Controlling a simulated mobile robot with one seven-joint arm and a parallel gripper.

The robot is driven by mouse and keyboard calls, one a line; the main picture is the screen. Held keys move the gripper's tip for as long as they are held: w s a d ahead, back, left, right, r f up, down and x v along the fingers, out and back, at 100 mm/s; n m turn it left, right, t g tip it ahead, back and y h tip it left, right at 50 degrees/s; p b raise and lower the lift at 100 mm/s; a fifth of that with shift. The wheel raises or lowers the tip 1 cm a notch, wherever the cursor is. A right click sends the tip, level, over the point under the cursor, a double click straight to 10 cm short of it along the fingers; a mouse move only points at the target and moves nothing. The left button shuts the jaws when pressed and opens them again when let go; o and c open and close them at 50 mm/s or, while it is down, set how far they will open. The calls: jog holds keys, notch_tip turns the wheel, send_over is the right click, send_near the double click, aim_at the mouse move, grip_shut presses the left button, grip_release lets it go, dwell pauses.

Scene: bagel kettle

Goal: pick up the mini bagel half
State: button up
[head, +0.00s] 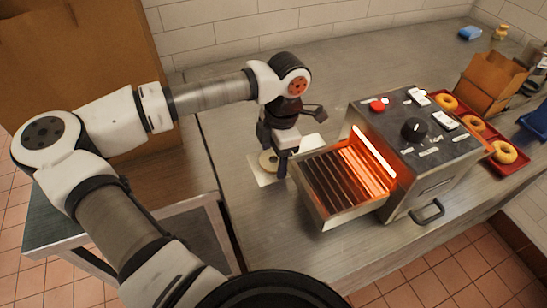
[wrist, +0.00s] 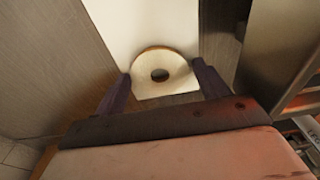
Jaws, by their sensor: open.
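The mini bagel half (wrist: 148,66) lies cut side up, pale with a brown rim, on a white sheet (wrist: 140,20) in the wrist view. In the head view the bagel half (head: 267,161) is partly hidden by my gripper (head: 273,160). My gripper (wrist: 162,85) is open, with one dark finger on each side of the bagel half. The fingertips appear close to its edges; I cannot tell whether they touch it.
A toaster oven (head: 425,135) with a glowing heater and a slatted rack (head: 335,185) stands just right of my gripper. A red tray (head: 510,165) with several whole bagels and a brown paper bag (head: 490,82) are farther right.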

jog(key=c, duration=0.7)
jog(key=shift+r, duration=0.1)
notch_tip(320, 180, up, 20)
jog(key=b, duration=0.3)
dwell(0.4)
